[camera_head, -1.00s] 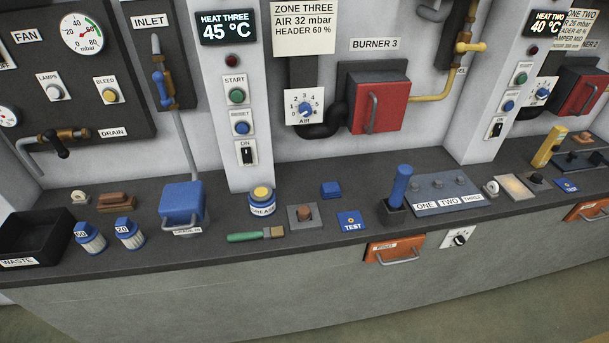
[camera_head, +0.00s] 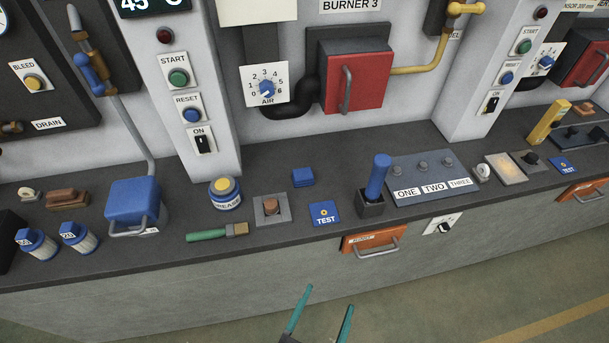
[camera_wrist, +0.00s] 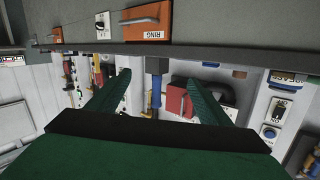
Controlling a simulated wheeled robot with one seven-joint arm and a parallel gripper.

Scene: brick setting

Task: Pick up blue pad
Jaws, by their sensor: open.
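The blue pad (camera_head: 303,177) is a small, flat blue block lying on the dark counter, behind the blue TEST card (camera_head: 325,213) and left of the blue lever (camera_head: 377,177). My gripper (camera_head: 329,298) shows at the bottom of the head view, with two teal fingers apart and nothing between them. It is in front of the counter, nearer the camera than the pad and well apart from it. In the wrist view my open fingers (camera_wrist: 158,77) point toward the counter, which appears upside down. I cannot clearly pick out the pad there.
An orange drawer (camera_head: 371,237) with a handle juts from the counter front. A red burner box (camera_head: 354,82) hangs behind.

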